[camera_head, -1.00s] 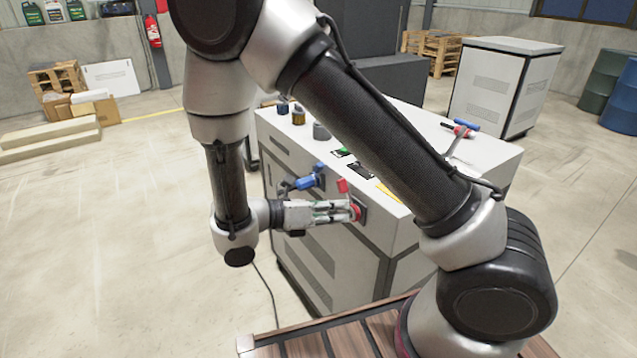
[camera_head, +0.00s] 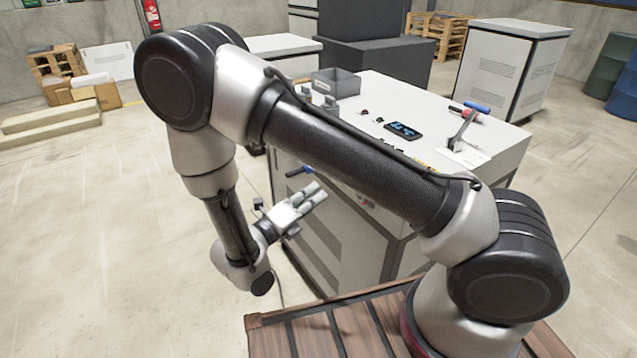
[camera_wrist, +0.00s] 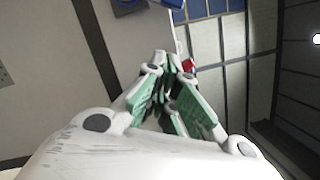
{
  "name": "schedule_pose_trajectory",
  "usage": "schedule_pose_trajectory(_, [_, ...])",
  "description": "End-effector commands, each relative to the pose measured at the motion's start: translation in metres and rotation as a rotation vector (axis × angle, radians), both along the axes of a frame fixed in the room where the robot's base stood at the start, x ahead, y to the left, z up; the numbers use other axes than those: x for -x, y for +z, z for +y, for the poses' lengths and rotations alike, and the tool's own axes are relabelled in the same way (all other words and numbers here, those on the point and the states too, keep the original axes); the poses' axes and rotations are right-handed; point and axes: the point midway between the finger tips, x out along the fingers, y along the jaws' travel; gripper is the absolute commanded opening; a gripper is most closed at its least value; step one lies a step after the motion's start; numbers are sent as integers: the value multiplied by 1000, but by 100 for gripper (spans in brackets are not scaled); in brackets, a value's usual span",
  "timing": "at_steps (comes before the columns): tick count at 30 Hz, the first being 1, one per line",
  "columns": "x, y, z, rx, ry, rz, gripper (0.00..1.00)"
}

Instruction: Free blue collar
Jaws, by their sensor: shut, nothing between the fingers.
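My gripper (camera_head: 316,190) is shut and empty, apart from the front of the white cabinet (camera_head: 480,140). In the wrist view its green-padded fingers (camera_wrist: 165,70) come together at the tips. Blue pieces also show at the top edge of the wrist view (camera_wrist: 172,3). A small red part (camera_wrist: 188,65) shows beyond the fingertips, not held.
On the cabinet top are a grey open box (camera_head: 336,84), small grey fittings (camera_head: 325,102), a black device with a blue display (camera_head: 402,131) and a tool with a blue and red handle (camera_head: 470,108). My arm crosses in front of the cabinet. Open floor (camera_head: 110,240) lies to the left.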

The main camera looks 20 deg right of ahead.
Motion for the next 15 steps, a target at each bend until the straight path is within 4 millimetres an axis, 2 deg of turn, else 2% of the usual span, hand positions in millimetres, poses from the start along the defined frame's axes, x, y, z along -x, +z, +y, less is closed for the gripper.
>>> schedule_pose_trajectory(12, [-42, 11, -76, 0, -7, 0, 0])
schedule_pose_trajectory(15, [-56, 19, -71, -4, -2, -4, 0])
